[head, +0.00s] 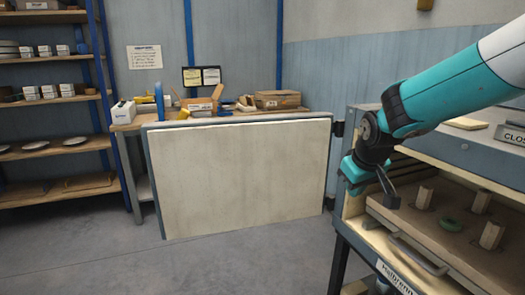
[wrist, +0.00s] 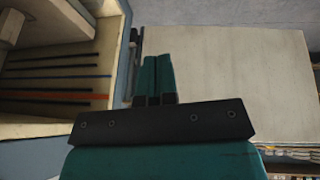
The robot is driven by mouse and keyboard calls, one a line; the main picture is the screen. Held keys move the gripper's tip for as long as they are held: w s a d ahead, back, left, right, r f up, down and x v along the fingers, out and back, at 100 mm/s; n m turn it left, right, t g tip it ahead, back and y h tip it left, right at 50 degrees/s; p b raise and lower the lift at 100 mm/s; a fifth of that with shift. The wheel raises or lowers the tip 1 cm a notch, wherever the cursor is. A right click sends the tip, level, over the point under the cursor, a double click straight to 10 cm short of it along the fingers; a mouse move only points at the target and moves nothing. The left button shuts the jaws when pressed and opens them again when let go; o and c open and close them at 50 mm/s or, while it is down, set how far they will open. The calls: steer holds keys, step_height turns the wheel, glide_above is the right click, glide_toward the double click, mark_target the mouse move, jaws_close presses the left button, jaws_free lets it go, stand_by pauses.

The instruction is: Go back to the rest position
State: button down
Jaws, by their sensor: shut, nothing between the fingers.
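My gripper (head: 352,174) hangs at the left front edge of the plate dryer (head: 470,158), in front of its opening. In the wrist view its two teal fingers (wrist: 157,76) are together with nothing between them. The dryer door (head: 245,178) stands swung wide open to the left, its pale inner panel facing me. The door panel also fills the right of the wrist view (wrist: 225,75). My gripper is apart from the door panel in the head view.
A cluttered workbench (head: 133,124) stands behind the door, shelves (head: 50,146) at left. The floor (head: 250,265) before the door is clear.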

steer(key=s+a+r+n+g+y+p, duration=0.1)
steer(key=s+a+r, duration=0.1)
steer(key=s, duration=0.9)
steer(key=s+a+r+n+g+y+p, duration=0.1)
steer(key=s+a+r+g+p, duration=0.1)
steer(key=s, duration=0.8)
steer(key=s+a+r+g+y+p, duration=0.1)
steer(key=s+a+r, duration=0.3)
steer(key=s, duration=0.7)
steer(key=shift+s+r+n+g+y+p, duration=0.4)
steer(key=shift+r+y+p, duration=0.1)
steer(key=shift+r, duration=0.25)
